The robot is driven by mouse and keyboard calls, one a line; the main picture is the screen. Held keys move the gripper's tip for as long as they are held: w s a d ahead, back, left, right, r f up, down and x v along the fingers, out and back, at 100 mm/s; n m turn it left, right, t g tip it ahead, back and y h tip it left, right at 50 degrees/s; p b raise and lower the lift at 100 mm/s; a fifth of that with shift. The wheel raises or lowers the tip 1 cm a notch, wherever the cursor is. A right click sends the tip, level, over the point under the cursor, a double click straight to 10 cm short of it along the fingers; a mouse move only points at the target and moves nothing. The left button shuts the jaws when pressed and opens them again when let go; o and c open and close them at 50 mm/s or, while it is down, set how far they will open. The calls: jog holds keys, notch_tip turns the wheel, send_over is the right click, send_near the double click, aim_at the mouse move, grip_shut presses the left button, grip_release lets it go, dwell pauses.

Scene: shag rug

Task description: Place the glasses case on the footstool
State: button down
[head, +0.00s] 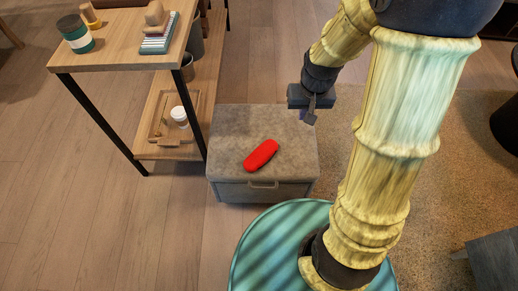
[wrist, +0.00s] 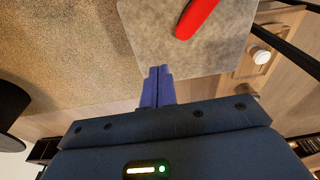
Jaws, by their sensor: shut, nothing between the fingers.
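The red glasses case (head: 261,155) lies flat on top of the grey footstool (head: 229,128), a little to the front of the middle of the top. In the wrist view the case (wrist: 197,16) shows at the top edge, partly cut off, on the footstool's top (wrist: 150,35). My gripper (head: 307,114) is above the right back part of the footstool, apart from the case. In the wrist view my gripper's blue fingers (wrist: 158,72) are together with nothing between them.
A wooden shelf table (head: 110,57) stands left of the footstool, holding a striped cup (head: 75,34) and a stack with a wooden object. Its lower shelf holds a tray with a white cup (head: 179,116). A shag rug (head: 430,210) lies to the right.

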jog(key=w+a+f+g+p, duration=0.2)
jog(key=w+a+f+p, duration=0.4)
jog(key=w+f, duration=0.4)
jog(key=shift+n+g, duration=0.3)
jog(key=shift+g, duration=0.5)
jog(key=w+a+f, duration=0.1)
jog(key=a+f, duration=0.1)
jog(key=f, duration=0.2)
jog(key=w+a+f+p, duration=0.1)
jog(key=a+f, duration=0.1)
jog(key=f, duration=0.1)
jog(key=w+a+f+p, duration=0.1)
jog(key=a+f, duration=0.1)
jog(key=f, duration=0.2)
jog(key=shift+f, duration=0.3)
jog(key=shift+a+f, duration=0.15)
jog(key=shift+f, duration=0.1)
